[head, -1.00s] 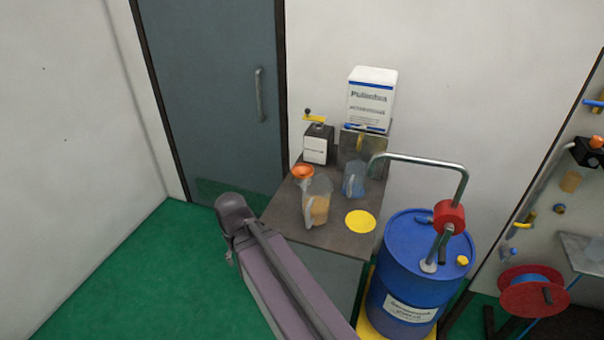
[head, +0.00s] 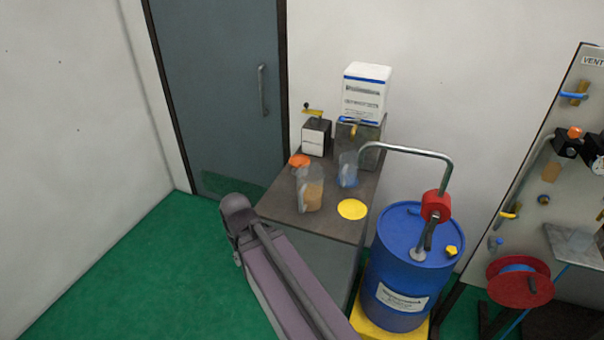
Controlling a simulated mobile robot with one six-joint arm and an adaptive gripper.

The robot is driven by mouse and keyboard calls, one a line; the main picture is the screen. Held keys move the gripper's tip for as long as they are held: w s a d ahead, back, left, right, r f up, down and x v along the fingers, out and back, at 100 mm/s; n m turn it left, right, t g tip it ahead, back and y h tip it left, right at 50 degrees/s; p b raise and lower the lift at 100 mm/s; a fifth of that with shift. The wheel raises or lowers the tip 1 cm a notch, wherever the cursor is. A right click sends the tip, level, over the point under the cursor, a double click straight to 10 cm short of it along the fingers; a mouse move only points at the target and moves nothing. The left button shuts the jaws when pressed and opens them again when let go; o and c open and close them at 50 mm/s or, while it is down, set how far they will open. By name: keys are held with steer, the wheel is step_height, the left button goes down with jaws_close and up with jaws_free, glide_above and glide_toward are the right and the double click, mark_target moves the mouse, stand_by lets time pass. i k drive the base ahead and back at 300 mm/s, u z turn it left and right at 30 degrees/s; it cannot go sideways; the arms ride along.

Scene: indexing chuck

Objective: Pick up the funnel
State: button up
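The orange funnel (head: 299,160) is at the left side of the cabinet top (head: 323,225) in the head view. It sits just behind a clear jug (head: 309,190) with amber contents, which partly hides it. My arm reaches in from the bottom, left of and in front of the cabinet. Its end is at the left, apart from the funnel. The gripper's fingers are not visible, so I cannot see whether it is open or shut.
A second jug with blue (head: 348,170) and a yellow disc (head: 352,209) are on the cabinet top. A small box (head: 316,137) and a white container (head: 366,92) stand behind. A blue drum (head: 408,262) with a bent pipe (head: 405,150) stands right. Green floor at left is clear.

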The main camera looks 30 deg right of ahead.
mark_target(296, 160)
steer(key=u, duration=0.05)
steer(key=k, duration=0.35)
steer(key=u, duration=0.25)
steer(key=i, duration=1.25)
steer(key=z, duration=0.4)
